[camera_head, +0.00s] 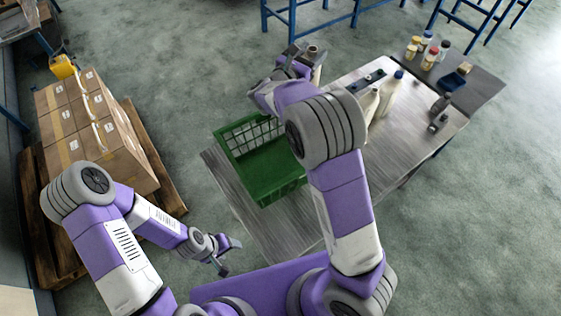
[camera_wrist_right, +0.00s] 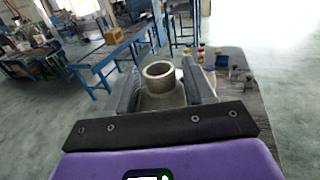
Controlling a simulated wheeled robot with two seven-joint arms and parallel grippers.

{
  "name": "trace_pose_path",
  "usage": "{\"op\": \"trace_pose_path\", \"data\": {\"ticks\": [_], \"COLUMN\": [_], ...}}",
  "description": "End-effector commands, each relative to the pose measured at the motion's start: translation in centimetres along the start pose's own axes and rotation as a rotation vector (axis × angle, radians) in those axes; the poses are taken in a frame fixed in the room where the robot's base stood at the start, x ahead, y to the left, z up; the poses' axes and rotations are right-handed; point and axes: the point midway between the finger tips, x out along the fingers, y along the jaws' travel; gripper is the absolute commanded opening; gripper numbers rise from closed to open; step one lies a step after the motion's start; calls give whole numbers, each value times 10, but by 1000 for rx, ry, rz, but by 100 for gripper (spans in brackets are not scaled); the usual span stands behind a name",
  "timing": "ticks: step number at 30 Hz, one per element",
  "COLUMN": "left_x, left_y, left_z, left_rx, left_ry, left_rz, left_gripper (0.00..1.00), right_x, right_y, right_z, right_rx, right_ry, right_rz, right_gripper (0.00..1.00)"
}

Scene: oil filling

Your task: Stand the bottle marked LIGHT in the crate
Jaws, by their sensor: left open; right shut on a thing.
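My right gripper (camera_head: 299,58) is shut on a grey bottle (camera_head: 313,52) with an open, uncapped neck. In the right wrist view the bottle (camera_wrist_right: 160,86) sits between the two fingers. Its marking is not visible, so I cannot read LIGHT on it. The green crate (camera_head: 270,189) stands on the metal table, below and left of my right forearm. The visible part of its inside looks empty; its right side is hidden by my arm. The held bottle is beyond the crate's far side, outside it. My left gripper (camera_head: 231,257) is open and empty, left of the table's near end.
Two pale bottles (camera_head: 391,91) stand on the table (camera_head: 420,125) right of my right arm. Several small jars (camera_head: 429,60), a dark blue tray (camera_head: 453,82) and dark grey items (camera_head: 440,104) are farther right. Cardboard boxes (camera_head: 95,140) sit on a pallet at left.

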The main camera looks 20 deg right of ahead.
Motion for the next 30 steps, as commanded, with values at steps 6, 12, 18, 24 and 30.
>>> {"op": "trace_pose_path", "data": {"ticks": [6, 12, 18, 24, 30], "left_x": [51, 92, 111, 115, 117], "left_y": [-19, -34, -42, -43, -44], "left_z": [-2, -4, -5, -5, -5], "left_rx": [0, 0, 0, 0, 0], "left_ry": [-1, -1, 0, 0, 0], "left_rz": [0, 0, 0, 0, 0], "left_gripper": [63, 63, 63, 63, 63], "right_x": [0, 0, 0, 0, 0], "right_y": [0, 1, 0, 0, 0], "right_z": [-69, -138, -178, -205, -238], "right_rx": [-4, -4, -2, -5, -3], "right_ry": [1, 0, 0, 1, 1], "right_rz": [0, 0, 0, 1, 0], "right_gripper": [7, 7, 7, 7, 7]}}
